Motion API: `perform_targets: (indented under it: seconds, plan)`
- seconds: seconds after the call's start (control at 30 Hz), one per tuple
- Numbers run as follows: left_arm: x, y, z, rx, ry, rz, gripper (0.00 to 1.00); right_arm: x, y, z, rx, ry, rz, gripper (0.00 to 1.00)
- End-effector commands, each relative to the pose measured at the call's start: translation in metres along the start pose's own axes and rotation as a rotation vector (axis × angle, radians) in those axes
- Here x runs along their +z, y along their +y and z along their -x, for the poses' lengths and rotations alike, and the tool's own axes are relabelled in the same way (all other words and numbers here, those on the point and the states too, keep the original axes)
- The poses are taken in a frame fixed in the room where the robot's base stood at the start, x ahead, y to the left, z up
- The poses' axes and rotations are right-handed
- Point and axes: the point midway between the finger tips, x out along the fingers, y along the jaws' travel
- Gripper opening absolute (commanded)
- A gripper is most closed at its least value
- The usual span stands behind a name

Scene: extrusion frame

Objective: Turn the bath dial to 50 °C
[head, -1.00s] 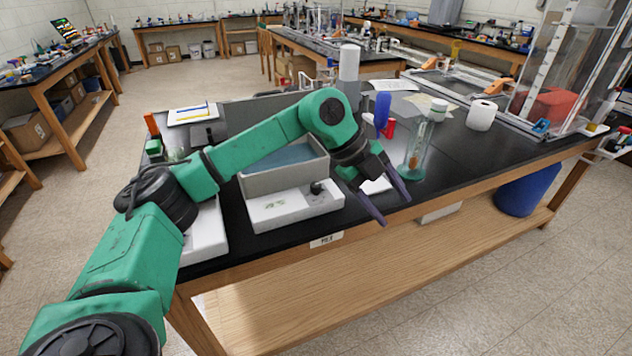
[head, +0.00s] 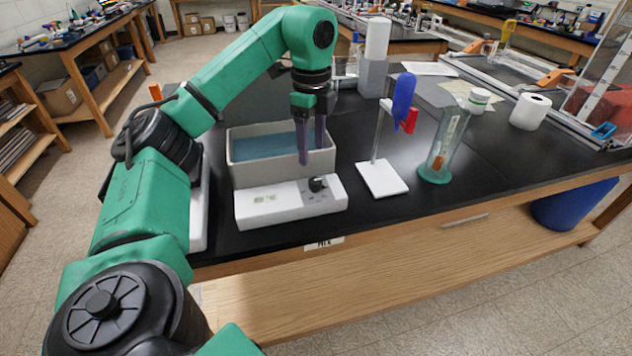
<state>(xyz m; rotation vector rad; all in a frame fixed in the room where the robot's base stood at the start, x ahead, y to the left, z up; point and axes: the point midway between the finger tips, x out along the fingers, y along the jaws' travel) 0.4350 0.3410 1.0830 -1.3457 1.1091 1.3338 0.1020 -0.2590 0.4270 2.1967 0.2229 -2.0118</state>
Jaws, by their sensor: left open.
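The water bath (head: 233,168) is a grey open tank of bluish water with a white control panel (head: 280,207) along its front. The black bath dial (head: 318,184) sits near the panel's right end; its setting is too small to read. My left gripper (head: 312,158) points down over the tank's right front part, above and just behind the dial. Its two purple fingers are apart, hold nothing, and are not around the dial. My right gripper is not in view.
A white-based stand (head: 382,179) with a blue and red clamp stands right of the bath. A glass cylinder (head: 443,150) on a green base is further right. A white paper roll (head: 530,111) stands beyond. Bare black bench lies between the bath and the stand.

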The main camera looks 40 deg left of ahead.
Motion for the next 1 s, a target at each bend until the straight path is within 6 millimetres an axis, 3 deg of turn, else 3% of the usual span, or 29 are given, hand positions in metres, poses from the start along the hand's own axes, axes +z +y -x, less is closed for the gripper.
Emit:
perform_targets:
  seconds: [0.03, 0.13, 0.3, 0.43, 0.67, 0.73, 0.87, 1.0]
  plan:
    - [0.001, 0.000, -0.019, 0.004, -0.002, 0.001, 0.69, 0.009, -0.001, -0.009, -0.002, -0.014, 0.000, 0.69]
    - [0.001, 0.001, -0.042, 0.006, -0.002, -0.001, 0.69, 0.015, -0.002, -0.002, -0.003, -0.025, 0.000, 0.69]
    - [0.000, 0.001, -0.077, 0.003, -0.001, -0.001, 0.69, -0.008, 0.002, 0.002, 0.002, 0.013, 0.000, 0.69]
    - [0.000, 0.000, -0.090, 0.002, 0.000, -0.002, 0.69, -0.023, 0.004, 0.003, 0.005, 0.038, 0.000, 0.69]
    - [-0.001, 0.000, -0.093, 0.000, 0.001, -0.002, 0.69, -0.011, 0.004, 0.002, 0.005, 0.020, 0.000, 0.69]
    - [-0.001, 0.000, -0.093, 0.000, 0.001, -0.002, 0.50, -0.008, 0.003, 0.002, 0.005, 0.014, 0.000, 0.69]
    - [-0.001, 0.000, -0.092, 0.000, 0.001, -0.002, 0.00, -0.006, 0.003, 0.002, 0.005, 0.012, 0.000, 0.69]
    - [-0.001, 0.000, -0.092, -0.001, 0.001, -0.003, 0.00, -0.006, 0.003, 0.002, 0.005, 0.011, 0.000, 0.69]
